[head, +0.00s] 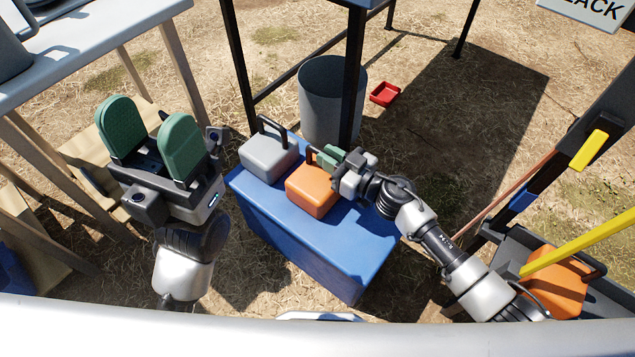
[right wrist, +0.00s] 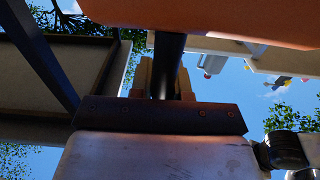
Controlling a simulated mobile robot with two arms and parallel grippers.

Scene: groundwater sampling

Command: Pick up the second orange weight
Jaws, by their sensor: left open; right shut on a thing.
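An orange weight (head: 311,193) with a dark handle is at the top of a blue box (head: 310,245), right of a grey weight (head: 267,158). My right gripper (head: 331,156) is shut on its handle. I cannot tell if the weight still touches the box. In the right wrist view, the orange body (right wrist: 215,20) fills the top and the dark handle (right wrist: 168,62) passes between my fingers. Another orange weight (head: 556,290) sits in a dark tray at the lower right, partly behind a yellow bar. My left gripper (head: 153,138), with green pads, is open and empty at the left.
A grey bin (head: 332,100) stands behind the blue box, near a dark table leg (head: 352,75). A red tray (head: 385,94) lies on the ground. A pale table (head: 90,40) is at the upper left. The yellow bar (head: 585,244) slants above the dark tray.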

